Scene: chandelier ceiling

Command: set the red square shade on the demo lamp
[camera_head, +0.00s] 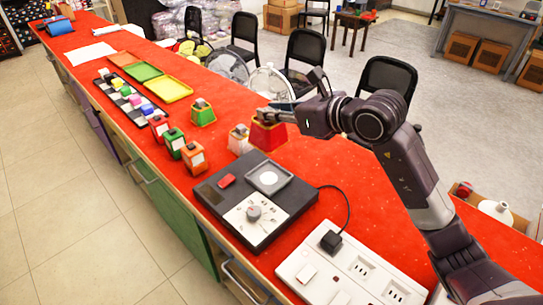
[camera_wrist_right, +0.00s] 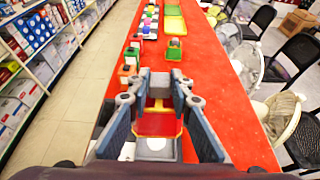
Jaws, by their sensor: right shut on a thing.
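The red square shade (camera_head: 268,136), with gold trim, is in the grasp of my right gripper (camera_head: 268,116). It is upright, beyond the black box (camera_head: 205,190); whether it touches the table is unclear. In the right wrist view the red shade (camera_wrist_right: 157,125) sits between the two fingers of my right gripper (camera_wrist_right: 158,100). The black box carries a dial (camera_head: 254,213), a red button (camera_head: 227,181) and a square pad with a pale round disc (camera_head: 268,179). I cannot tell for certain which part is the demo lamp. My left gripper is not in view.
A white piece (camera_head: 240,140) stands just left of the shade. Small red (camera_head: 159,128), green (camera_head: 174,143) and orange (camera_head: 194,159) blocks line the left edge; another green piece (camera_head: 203,113) stands farther back. A white socket strip (camera_head: 345,272) lies in front.

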